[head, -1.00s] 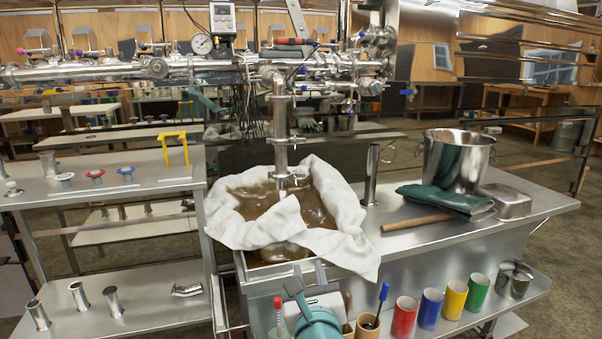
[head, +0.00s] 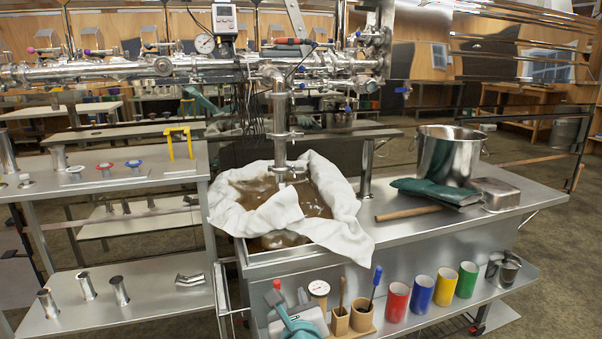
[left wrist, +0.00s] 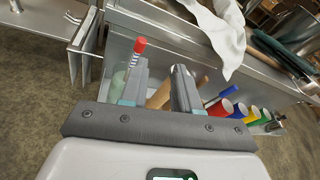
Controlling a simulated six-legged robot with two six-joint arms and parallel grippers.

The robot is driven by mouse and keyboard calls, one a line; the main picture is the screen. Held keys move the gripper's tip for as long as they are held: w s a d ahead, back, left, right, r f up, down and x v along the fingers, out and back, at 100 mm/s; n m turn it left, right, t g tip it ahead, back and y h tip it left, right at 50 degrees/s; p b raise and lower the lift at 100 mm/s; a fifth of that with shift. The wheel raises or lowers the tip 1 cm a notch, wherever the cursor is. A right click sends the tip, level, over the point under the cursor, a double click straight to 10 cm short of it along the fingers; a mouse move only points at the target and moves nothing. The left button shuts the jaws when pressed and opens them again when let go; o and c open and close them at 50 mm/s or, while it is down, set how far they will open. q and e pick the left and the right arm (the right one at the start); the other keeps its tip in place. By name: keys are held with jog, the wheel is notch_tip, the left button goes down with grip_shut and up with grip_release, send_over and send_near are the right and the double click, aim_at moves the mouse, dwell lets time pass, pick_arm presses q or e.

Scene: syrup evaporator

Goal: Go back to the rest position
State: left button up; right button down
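My left gripper (head: 288,296) is low at the bottom of the head view, in front of the lower shelf of the evaporator bench. Its two fingers stand apart with nothing held between them, as the left wrist view (left wrist: 161,72) shows. A red-capped tube (left wrist: 140,44) shows beyond the left finger in that view; whether they touch cannot be told. Wooden cups (head: 340,322) stand behind and to the right of the fingers. My right gripper is in neither view.
The cloth-lined syrup pan (head: 240,208) is above and behind my gripper. A dial thermometer (head: 319,288) and red (head: 396,302), blue, yellow and green cups line the lower shelf. A steel pot (head: 447,155) and green gloves (head: 438,193) sit on the bench. Open floor (head: 540,245) lies at right.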

pick_arm(q)
jog(key=s+a+f+n+g, duration=0.3)
jog(key=s+f+g, duration=0.1)
jog(key=f, duration=0.4)
jog(key=s+a+f+n+g, duration=0.2)
jog(key=s+f+g, duration=0.15)
jog(key=f, duration=0.45)
jog(key=s+a+f+n+g, duration=0.3)
jog(key=s+f, duration=0.2)
jog(key=f, duration=0.3)
jog(key=s+a+f+n+g+h, duration=0.25)
jog(key=s+f+n, duration=0.55)
jog(key=n, duration=0.5)
jog(key=s+a+f+n+g+h, duration=0.1)
jog(key=s+f+n+h, duration=0.3)
jog(key=s+n, duration=0.8)
notch_tip(320, 180, up, 28)
jog(key=w+d+p, duration=0.1)
jog(key=p, duration=2.8)
jog(key=shift+w+f+g+y, duration=0.2)
jog(key=shift+g+y, duration=0.1)
jog(key=shift+y, duration=0.05)
